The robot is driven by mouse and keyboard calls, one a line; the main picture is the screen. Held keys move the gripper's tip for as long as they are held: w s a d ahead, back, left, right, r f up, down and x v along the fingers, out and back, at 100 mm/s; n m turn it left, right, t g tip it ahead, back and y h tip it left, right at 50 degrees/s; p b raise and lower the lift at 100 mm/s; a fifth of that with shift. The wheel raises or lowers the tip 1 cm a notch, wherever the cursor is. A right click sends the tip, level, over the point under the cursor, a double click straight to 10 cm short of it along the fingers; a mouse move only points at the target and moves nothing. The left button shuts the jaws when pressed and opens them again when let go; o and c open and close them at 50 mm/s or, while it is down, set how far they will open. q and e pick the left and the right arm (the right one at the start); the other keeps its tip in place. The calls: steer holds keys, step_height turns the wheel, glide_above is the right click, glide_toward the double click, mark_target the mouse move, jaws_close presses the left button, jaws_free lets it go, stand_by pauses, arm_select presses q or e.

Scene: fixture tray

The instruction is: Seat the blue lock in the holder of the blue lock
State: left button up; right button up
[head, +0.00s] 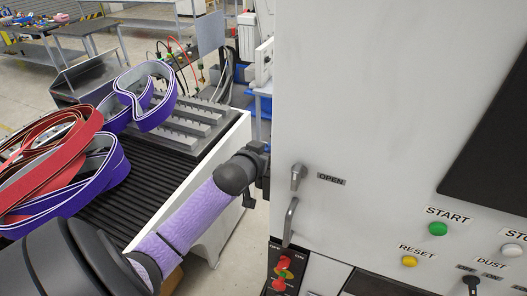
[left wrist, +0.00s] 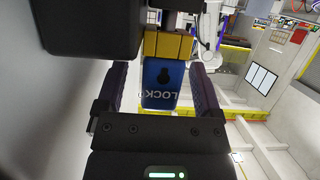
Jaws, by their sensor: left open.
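My left gripper (head: 257,186) is at the grey machine's left edge in the head view, with its fingertips largely hidden there. In the left wrist view the two dark fingers of my left gripper (left wrist: 159,70) stand open, one on each side of a blue piece with white "LOCK" lettering and a black keyhole shape, which looks like the blue lock (left wrist: 153,80). Gaps show between it and both fingers. A yellow block (left wrist: 167,44) with dark lines adjoins its upper end; I cannot tell whether this is the holder. The head view shows neither piece. My right gripper is not in view.
The machine (head: 390,90) fills the right, with a handle (head: 291,222) and buttons near the gripper. A ribbed black conveyor (head: 160,180) carries purple (head: 150,95) and red (head: 40,150) straps. A dark body covers the wrist view's upper left.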

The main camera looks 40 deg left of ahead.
arm_select(q)
jaws_close()
stand_by(0.3)
step_height(320, 180, up, 10)
stand_by(0.4)
steer(key=shift+s, duration=0.1)
